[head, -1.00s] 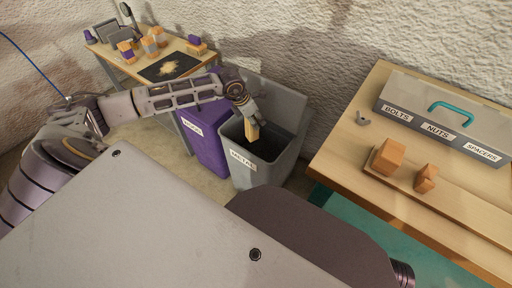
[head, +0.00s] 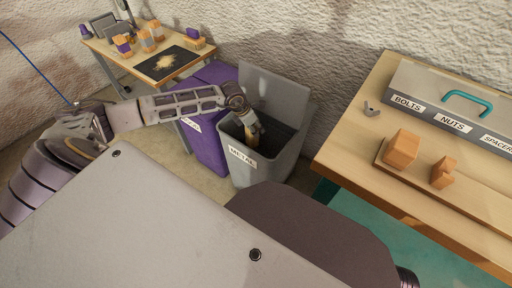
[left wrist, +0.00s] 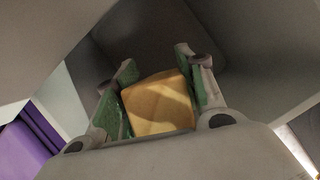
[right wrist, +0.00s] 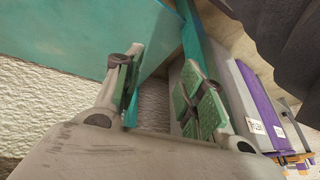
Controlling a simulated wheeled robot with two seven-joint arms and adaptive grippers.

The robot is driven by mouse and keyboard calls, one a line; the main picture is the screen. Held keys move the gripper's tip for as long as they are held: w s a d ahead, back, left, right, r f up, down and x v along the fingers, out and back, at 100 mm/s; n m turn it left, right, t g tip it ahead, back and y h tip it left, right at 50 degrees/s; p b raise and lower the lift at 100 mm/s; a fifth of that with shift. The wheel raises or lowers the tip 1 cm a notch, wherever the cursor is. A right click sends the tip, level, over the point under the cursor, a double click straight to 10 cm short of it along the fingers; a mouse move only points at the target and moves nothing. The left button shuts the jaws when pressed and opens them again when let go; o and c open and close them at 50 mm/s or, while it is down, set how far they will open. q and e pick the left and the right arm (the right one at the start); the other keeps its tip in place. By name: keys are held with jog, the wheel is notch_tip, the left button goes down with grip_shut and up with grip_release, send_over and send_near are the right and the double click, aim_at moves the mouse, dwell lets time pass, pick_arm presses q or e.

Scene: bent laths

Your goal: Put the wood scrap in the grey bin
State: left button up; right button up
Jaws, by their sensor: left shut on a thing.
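The wood scrap (head: 254,137) is a small light-wood block. My left gripper (head: 251,126) is shut on it and holds it inside the mouth of the grey bin (head: 256,172), labelled METAL, whose lid stands open behind. In the left wrist view, the wood scrap (left wrist: 160,104) sits between the green pads of my left gripper (left wrist: 157,65), with the bin's grey walls around. The bin's floor is hard to make out. My right gripper (right wrist: 163,65) shows in the right wrist view only, open with nothing between its pads.
A purple bin (head: 207,145) stands just left of the grey bin. A workbench (head: 345,150) at the right carries wood blocks (head: 402,148) and a grey organiser (head: 440,115). A small table (head: 115,62) with a dark mat (head: 170,65) and several blocks stands at the back left.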

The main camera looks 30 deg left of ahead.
aim_at(255, 146)
pick_arm(q)
jog(key=shift+f, duration=0.1)
pick_arm(e)
jog(key=shift+f, duration=0.1)
pick_arm(q)
notch_tip(255, 146, down, 14)
jog(key=b, duration=0.4)
jog(key=shift+r+b, duration=0.2)
jog(key=shift+b, duration=0.15)
pick_arm(e)
notch_tip(255, 146, down, 9)
jog(key=a+m+t+y, duration=0.1)
jog(key=a+t, duration=0.1)
jog(key=shift+w, duration=0.3)
pick_arm(q)
jog(key=shift+w, duration=0.15)
jog(key=shift+w+d+f+b, duration=0.3)
jog(key=shift+w+d+b, duration=0.2)
jog(key=shift+w+b, duration=0.3)
jog(key=shift+w+d+f+b, duration=0.3)
jog(key=shift+w+d+b, duration=0.2)
jog(key=shift+w, duration=0.35)
pick_arm(e)
jog(key=shift+w+a+f+y, duration=0.1)
jog(key=shift+a+f+y, duration=0.1)
jog(key=shift+f, duration=0.45)
jog(key=shift+w+a+f+y, duration=0.1)
jog(key=shift+f+y, duration=0.1)
jog(key=shift+f, duration=0.4)
